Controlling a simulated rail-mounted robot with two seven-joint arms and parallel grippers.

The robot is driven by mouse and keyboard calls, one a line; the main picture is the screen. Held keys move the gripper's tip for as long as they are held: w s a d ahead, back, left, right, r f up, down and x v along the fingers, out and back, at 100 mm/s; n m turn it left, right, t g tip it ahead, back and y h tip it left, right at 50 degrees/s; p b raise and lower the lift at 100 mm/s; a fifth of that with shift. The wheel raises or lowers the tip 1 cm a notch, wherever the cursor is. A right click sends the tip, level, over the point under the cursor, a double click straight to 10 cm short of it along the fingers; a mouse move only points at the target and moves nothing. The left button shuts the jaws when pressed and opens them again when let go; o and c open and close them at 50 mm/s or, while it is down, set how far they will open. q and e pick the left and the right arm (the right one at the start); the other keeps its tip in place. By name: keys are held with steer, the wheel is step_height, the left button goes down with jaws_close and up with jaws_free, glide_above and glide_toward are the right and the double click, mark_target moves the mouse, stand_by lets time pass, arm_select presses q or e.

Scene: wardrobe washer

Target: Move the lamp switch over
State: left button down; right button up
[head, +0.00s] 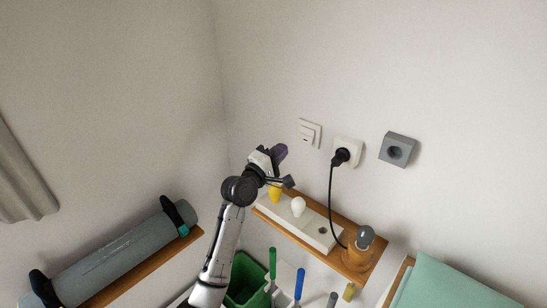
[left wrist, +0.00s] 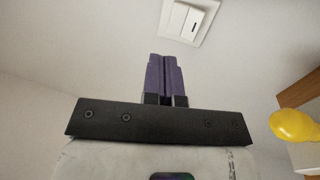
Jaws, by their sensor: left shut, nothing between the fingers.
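The lamp switch (head: 309,133) is a white square plate with a rocker on the wall, left of a socket. It also shows at the top of the left wrist view (left wrist: 187,19), beyond the fingertips. My left gripper (head: 281,151) is below and left of the switch in the head view, apart from it. Its purple fingers (left wrist: 165,75) are together and empty, pointing toward the wall. My right gripper is in neither view.
A white socket with a black plug (head: 341,156) and a grey socket (head: 397,149) are right of the switch. A green bin (head: 246,280) stands lower.

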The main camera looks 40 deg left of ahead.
arm_select(q)
steer(key=shift+r+v, duration=0.25)
steer(key=shift+v, duration=0.95)
steer(key=shift+s, duration=0.1)
